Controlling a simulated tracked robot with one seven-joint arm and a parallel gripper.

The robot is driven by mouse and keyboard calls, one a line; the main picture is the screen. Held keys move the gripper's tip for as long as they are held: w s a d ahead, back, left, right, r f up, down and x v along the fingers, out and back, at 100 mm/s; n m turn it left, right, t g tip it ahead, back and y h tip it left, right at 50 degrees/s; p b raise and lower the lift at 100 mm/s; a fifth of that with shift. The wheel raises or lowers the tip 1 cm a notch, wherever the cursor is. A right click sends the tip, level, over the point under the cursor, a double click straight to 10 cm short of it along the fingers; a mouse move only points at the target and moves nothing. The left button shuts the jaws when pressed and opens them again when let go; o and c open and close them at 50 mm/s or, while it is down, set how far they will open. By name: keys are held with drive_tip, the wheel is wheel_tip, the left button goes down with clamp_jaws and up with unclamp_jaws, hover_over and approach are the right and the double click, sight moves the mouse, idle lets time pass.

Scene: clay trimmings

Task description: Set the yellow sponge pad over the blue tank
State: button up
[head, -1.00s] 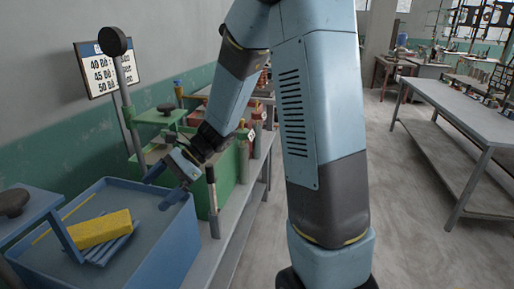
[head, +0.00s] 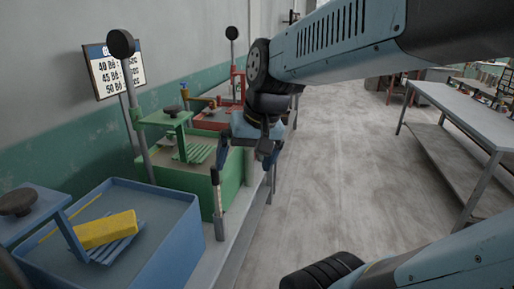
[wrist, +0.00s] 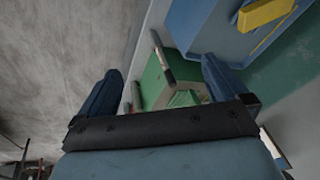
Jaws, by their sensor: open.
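The yellow sponge pad (head: 106,229) lies tilted on a blue slatted rest (head: 122,249) inside the blue tank (head: 172,240), at the lower left of the head view. The pad also shows at the top right of the wrist view (wrist: 264,13), with part of the tank (wrist: 215,32) around it. My gripper (head: 246,164) is open and empty, fingers apart, in front of the green tank's right side. It is well away from the pad, farther back and to the right. In the wrist view both blue fingers show with nothing between them.
A green tank (head: 227,187) with a green slatted rest stands behind the blue one, and a red tank (head: 213,122) farther back. An upright rod with a dark grip (head: 218,205) stands on the bench by the green tank. A grey table (head: 462,112) is at right; the floor between is clear.

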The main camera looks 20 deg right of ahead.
drive_tip(key=s+d+r, duration=0.1)
drive_tip(key=s+d+r+n+t+h, duration=0.1)
drive_tip(key=s+d+t, duration=0.1)
drive_tip(key=d, duration=0.1)
drive_tip(key=shift+r+n+h, duration=0.4)
idle(1.2)
